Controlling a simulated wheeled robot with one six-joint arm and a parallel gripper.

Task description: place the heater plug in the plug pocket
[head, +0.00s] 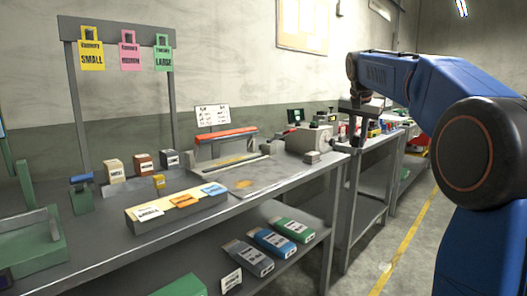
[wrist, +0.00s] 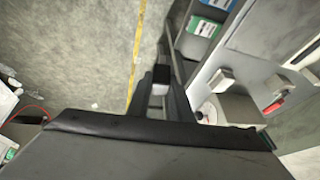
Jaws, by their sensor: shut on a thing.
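My gripper (head: 356,128) hangs from the blue arm at the right of the head view, in front of the bench's right end. In the wrist view my gripper (wrist: 161,82) is shut on a small black and pale grey piece, which looks like the heater plug (wrist: 161,74). The dark fingers hide part of it. In the head view the plug is too small and dark to make out. I cannot pick out the plug pocket in either view.
The grey bench (head: 275,180) holds a sealer with a red bar (head: 225,134) and a grey machine (head: 308,138) close to my gripper. Labelled boxes lie on the lower shelf (head: 205,262). Open floor with a yellow line (head: 407,243) lies to the right.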

